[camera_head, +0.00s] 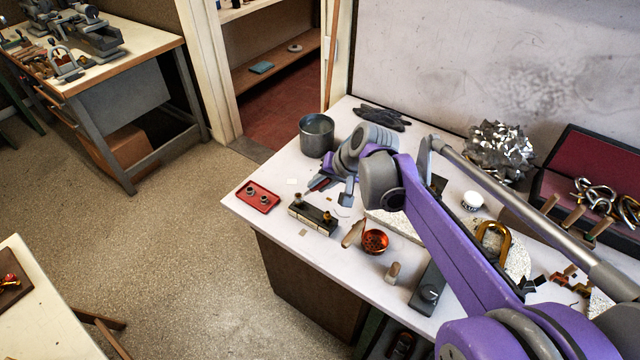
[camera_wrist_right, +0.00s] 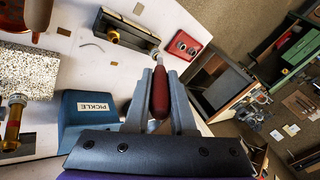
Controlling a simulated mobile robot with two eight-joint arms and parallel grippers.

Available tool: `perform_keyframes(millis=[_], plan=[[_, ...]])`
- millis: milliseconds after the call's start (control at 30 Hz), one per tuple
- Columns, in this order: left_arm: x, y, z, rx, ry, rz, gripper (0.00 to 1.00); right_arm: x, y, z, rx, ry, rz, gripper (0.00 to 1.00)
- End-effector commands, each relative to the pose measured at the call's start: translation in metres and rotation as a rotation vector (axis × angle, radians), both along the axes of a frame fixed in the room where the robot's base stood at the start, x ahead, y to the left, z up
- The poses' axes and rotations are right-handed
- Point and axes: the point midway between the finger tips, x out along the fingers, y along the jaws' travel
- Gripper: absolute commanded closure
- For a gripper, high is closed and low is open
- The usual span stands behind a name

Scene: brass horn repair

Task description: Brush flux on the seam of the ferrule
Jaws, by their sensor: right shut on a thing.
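My right gripper (camera_head: 335,190) is over the bench, partly hidden by my own arm in the head view. In the right wrist view the gripper (camera_wrist_right: 160,95) is shut on a dark red handle (camera_wrist_right: 159,93), which looks like the brush. Its thin pale tip points at the near end of a dark block. The dark block (camera_head: 313,214) lies on the bench and carries small brass pieces; one brass piece (camera_wrist_right: 113,37), perhaps the ferrule, shows in the wrist view. I cannot tell whether the tip touches anything. No seam can be made out. My left gripper is not in view.
A red tray (camera_head: 258,203) with two small rings lies left of the block, near the bench edge. A grey pot (camera_head: 316,135), a copper bowl (camera_head: 375,242) and a blue box marked PICKLE (camera_wrist_right: 90,125) stand nearby. My purple arm crosses the right of the bench.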

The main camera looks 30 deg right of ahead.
Motion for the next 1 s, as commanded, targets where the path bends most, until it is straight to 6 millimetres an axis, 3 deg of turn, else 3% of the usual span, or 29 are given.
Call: perform_keyframes(millis=[100,400,1000], plan=[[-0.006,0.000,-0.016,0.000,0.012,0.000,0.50,0.005,0.000,-0.018,0.001,0.004,0.001,1.00],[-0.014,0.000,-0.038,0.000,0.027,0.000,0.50,0.018,-0.002,-0.043,0.000,0.003,0.002,1.00],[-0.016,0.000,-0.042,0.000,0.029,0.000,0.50,0.023,-0.003,-0.049,0.000,0.002,0.001,1.00]])
